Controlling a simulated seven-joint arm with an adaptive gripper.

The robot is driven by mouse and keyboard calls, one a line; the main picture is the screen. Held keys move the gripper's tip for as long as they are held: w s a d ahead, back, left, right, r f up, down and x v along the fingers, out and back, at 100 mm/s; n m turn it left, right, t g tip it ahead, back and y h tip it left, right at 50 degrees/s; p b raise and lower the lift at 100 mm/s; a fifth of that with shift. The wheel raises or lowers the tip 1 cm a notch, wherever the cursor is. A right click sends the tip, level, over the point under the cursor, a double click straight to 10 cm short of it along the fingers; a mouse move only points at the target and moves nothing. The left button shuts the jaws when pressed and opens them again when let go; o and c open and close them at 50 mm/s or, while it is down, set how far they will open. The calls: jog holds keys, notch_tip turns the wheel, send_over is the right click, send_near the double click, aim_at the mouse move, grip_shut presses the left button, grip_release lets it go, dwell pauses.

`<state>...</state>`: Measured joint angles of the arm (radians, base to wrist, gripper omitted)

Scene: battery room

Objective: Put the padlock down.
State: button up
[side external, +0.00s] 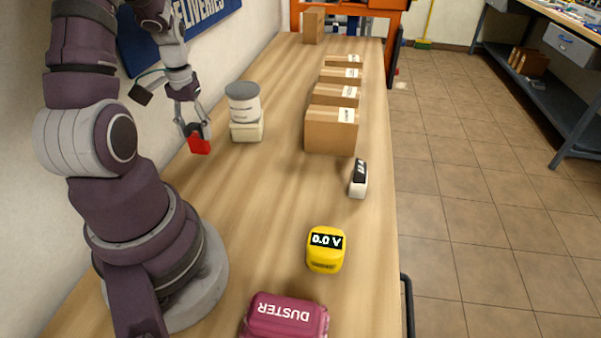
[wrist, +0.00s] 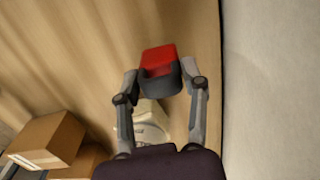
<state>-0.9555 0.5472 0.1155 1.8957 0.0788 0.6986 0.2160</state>
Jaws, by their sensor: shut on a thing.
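The padlock (side external: 199,145) is red with a dark grey part. My gripper (side external: 195,131) is shut on it near the wall side of the wooden bench. In the wrist view the padlock (wrist: 160,58) sits between the two fingertips of my gripper (wrist: 161,77), its red body pointing away from the palm. It appears to be held above the bench top (side external: 265,190); the exact gap below it is hard to tell.
A grey-and-white round container (side external: 243,104) stands on a cream block (side external: 246,132) just right of the padlock. Several cardboard boxes (side external: 331,132) line the bench. Mid-bench is clear.

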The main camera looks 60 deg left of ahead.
aim_at(196, 135)
jog(key=shift+f, duration=1.35)
jog(key=o, duration=1.2)
jog(key=shift+f, duration=0.15)
jog(key=r, duration=1.2)
jog(key=shift+w+d+r, duration=0.2)
jog(key=shift+d+r, duration=0.05)
jog(key=shift+r, duration=0.05)
jog(key=w+d+r+m+t, duration=0.1)
jog(key=d+m+t, duration=0.1)
jog(key=d, duration=0.5)
jog(key=w+d+r+m+t, duration=0.1)
jog(key=d+r+m, duration=0.1)
jog(key=d+m, duration=0.2)
jog(key=w+d+r+m+t, duration=0.1)
jog(key=d+m+t, duration=0.1)
jog(key=d, duration=0.8)
jog(key=shift+d+r+m+t, duration=0.3)
jog(key=shift+d+r+m, duration=0.1)
jog(key=shift+m, duration=0.1)
